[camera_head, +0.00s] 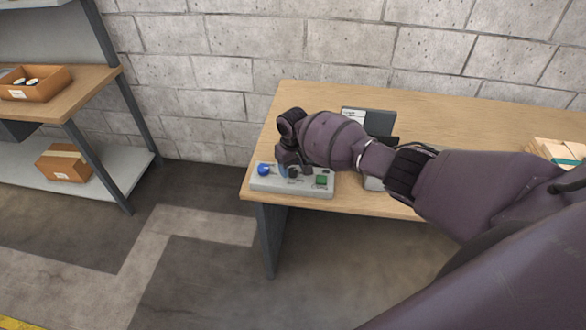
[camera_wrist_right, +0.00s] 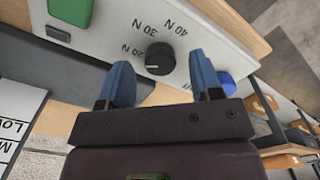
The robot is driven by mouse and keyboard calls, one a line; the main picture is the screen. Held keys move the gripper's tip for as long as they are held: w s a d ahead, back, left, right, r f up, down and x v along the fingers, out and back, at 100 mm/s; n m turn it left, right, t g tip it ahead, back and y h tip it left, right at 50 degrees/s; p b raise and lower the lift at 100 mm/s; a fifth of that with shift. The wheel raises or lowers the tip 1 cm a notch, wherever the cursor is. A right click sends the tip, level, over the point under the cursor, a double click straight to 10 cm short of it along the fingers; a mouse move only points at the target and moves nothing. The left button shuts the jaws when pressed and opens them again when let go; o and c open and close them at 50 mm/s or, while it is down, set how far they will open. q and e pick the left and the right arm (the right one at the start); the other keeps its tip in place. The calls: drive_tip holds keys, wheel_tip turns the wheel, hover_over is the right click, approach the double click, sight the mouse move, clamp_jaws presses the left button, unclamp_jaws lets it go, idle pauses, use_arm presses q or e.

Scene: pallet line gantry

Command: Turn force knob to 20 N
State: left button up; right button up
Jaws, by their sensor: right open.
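The force knob (camera_wrist_right: 160,57) is round and black on a light grey panel (camera_wrist_right: 214,38) in the right wrist view. Labels for 20 N, 30 N and 40 N are printed around it. A short pale mark shows on the knob's lower left part, near the 20 N side; its exact reading is unclear. My right gripper (camera_wrist_right: 162,74) is open, its two blue fingers on either side of the knob, with visible gaps. In the head view my right gripper (camera_head: 293,171) is over the control box (camera_head: 290,188), partly hiding its top. My left gripper is out of view.
A blue button (camera_head: 264,169) and a green square (camera_head: 321,181) flank the knob area. A dark screen-like device (camera_head: 370,120) stands behind my right arm on the wooden table (camera_head: 440,120). Shelves with boxes (camera_head: 36,84) stand left. A package (camera_head: 560,150) lies at right.

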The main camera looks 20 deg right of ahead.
sight(291, 169)
wheel_tip(291, 169, up, 10)
drive_tip(key=shift+f+p, duration=0.2)
drive_tip(key=shift+p, duration=0.2)
idle(0.4)
drive_tip(key=w+a+r+n+t+y, duration=0.2)
drive_tip(key=w+a+r+n+t, duration=0.2)
drive_tip(key=w+a+r+t, duration=0.4)
drive_tip(key=s+d+f+m+t, duration=0.1)
drive_tip(key=s+f, duration=0.5)
drive_tip(key=s, duration=0.7)
drive_tip(key=s+d+f+m+t+h, duration=0.1)
drive_tip(key=s+d+f, duration=0.3)
drive_tip(key=s, duration=1)
drive_tip(key=s+d+f+m+t+h, duration=0.1)
drive_tip(key=s+d+f+m, duration=0.1)
drive_tip(key=s+f, duration=0.7)
drive_tip(key=s, duration=0.4)
drive_tip(key=shift+s+d+t, duration=0.2)
drive_tip(key=shift+d+t, duration=0.1)
drive_tip(key=shift+d, duration=0.1)
